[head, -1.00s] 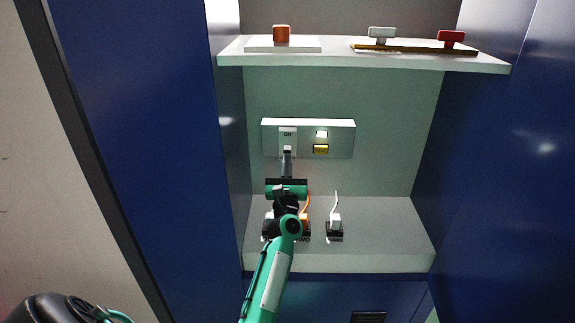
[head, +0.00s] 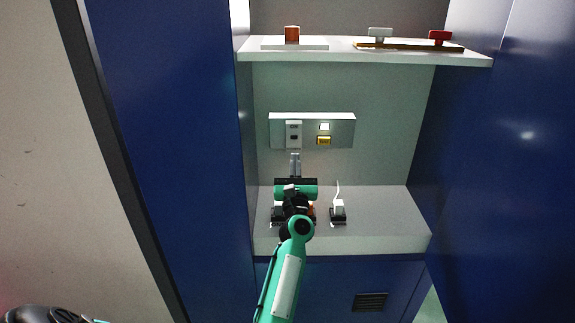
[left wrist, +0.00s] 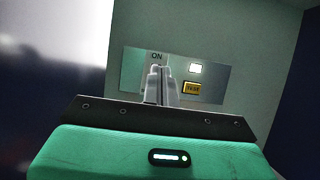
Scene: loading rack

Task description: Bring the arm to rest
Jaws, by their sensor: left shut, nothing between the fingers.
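My left gripper (head: 295,158) is shut and empty, its fingers pointing up at the back wall just below the switch panel (head: 343,132). It also shows in the left wrist view (left wrist: 161,72), in front of the panel. The panel has a grey rocker switch (head: 294,134) at its left, a lit white square (head: 324,126) and a yellow button (head: 324,140) below it. In the head view the fingertips are apart from the switch in the picture. My left arm reaches in from the bottom. My right gripper is not in view.
A plug with a white cord (head: 338,207) stands on the lower ledge (head: 390,225); other plugs are partly hidden behind my arm. The upper shelf (head: 345,55) holds an orange knob (head: 292,34), a white handle (head: 379,33) and a red handle (head: 440,37). Blue walls (head: 165,150) stand on both sides.

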